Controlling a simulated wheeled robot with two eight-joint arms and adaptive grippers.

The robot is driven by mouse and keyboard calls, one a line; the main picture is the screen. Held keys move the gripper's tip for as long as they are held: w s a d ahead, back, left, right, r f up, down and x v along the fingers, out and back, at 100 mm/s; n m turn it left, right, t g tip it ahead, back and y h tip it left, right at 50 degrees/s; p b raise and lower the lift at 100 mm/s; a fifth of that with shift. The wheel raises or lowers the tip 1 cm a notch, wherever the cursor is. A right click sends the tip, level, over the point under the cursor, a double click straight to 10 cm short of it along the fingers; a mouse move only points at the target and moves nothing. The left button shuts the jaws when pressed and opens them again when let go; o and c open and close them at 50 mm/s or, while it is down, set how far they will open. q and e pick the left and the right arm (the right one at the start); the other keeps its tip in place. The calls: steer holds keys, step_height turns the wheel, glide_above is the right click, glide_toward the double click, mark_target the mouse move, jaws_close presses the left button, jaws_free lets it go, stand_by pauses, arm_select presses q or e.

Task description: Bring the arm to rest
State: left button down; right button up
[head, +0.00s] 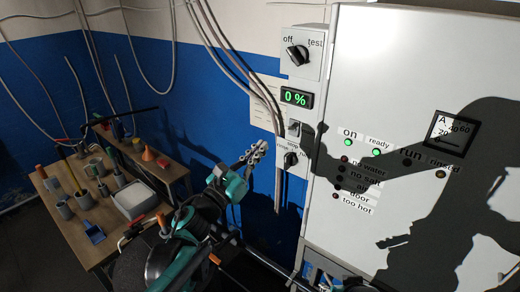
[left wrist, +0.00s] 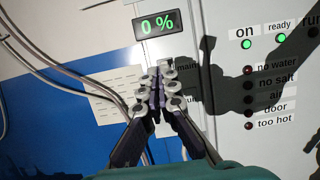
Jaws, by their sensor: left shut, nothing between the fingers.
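My left gripper (head: 256,150) is raised in front of the control panel, shut and empty. In the left wrist view its fingers (left wrist: 158,84) meet just below the green "0 %" display (left wrist: 157,24), covering part of the small labelled controls there. In the head view it is to the left of the small switch (head: 294,129) and the lower knob (head: 291,159); I cannot tell the exact gap to the panel. My right gripper does not show in either view.
The white cabinet (head: 410,60) on the right has lit green "on" and "ready" lamps and dark warning lamps. An off/test knob (head: 298,54) is above the display. Cables hang on the blue wall. A wooden table (head: 98,246) with several vessels and tools stands left.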

arm_select(q)
steer(key=s+a+f+n+y+b, duration=0.2)
steer(key=a+f+n+y+b, duration=0.5)
steer(key=f+n, duration=0.45)
steer(key=s+a+f+n+y+b, duration=0.1)
steer(key=a+f+n+y+b, duration=0.5)
steer(key=a+f+n+b, duration=0.5)
steer(key=s+f+n+g+b, duration=0.3)
steer(key=s+f+n, duration=0.3)
steer(key=f, duration=0.4)
steer(key=s+d+f+n+g+b, duration=0.1)
steer(key=s+f+n+g+b, duration=0.3)
steer(key=s+f+n, duration=0.3)
steer(key=s+d+f+n+g+b, duration=0.1)
steer(key=s+f+n+g+b, duration=0.2)
steer(key=s+f+n, duration=0.4)
step_height(320, 180, down, 7)
steer(key=shift+n, duration=0.35)
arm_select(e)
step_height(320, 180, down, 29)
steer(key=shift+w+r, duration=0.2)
arm_select(q)
steer(key=shift+d, duration=0.1)
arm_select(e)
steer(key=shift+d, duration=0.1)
